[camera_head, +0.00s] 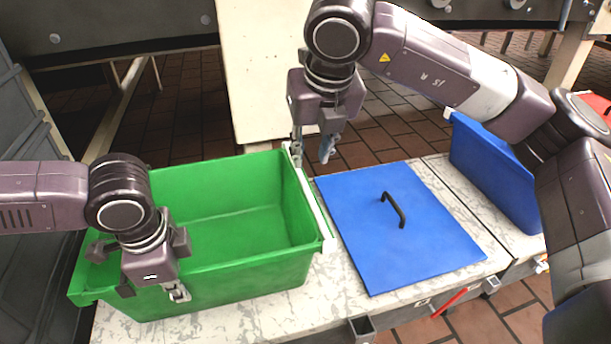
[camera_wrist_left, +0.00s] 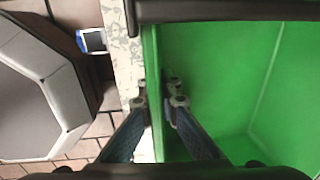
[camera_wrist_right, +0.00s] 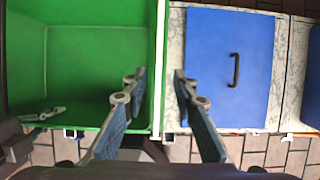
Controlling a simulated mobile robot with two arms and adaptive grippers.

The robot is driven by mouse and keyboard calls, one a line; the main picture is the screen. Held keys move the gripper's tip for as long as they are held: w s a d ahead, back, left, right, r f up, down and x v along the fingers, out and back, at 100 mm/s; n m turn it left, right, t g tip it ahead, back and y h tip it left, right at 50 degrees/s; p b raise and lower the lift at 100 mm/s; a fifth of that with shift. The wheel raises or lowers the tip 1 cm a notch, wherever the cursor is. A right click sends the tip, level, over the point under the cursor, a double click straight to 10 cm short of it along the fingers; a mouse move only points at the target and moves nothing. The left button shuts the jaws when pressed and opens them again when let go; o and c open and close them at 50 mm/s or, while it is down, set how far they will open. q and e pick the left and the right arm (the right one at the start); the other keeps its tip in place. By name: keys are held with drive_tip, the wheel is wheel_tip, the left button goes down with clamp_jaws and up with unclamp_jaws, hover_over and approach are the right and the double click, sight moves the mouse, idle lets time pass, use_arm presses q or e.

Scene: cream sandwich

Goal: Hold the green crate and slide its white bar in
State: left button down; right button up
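The green crate (camera_head: 205,276) stands open and empty on the worktop. Its white bar (camera_head: 309,198) lies along the crate's right rim and also shows in the right wrist view (camera_wrist_right: 159,70). My left gripper (camera_head: 152,288) is at the crate's front wall. In the left wrist view its fingers (camera_wrist_left: 160,100) sit on either side of that wall, close against it. My right gripper (camera_head: 312,150) points down near the far end of the bar. In the right wrist view its fingers (camera_wrist_right: 158,88) are apart, one on each side of the bar, with nothing between them at their height.
A blue lid (camera_head: 365,235) with a black handle (camera_head: 394,210) lies flat on the marbled worktop (camera_head: 270,320), right of the crate. A blue crate (camera_head: 490,170) stands further right, partly behind my right arm. A red lever (camera_head: 450,302) is at the worktop's front edge.

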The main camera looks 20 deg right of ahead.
sight(303, 182)
drive_tip(key=x, duration=0.9)
clamp_jaws()
drive_tip(key=shift+a, duration=0.15)
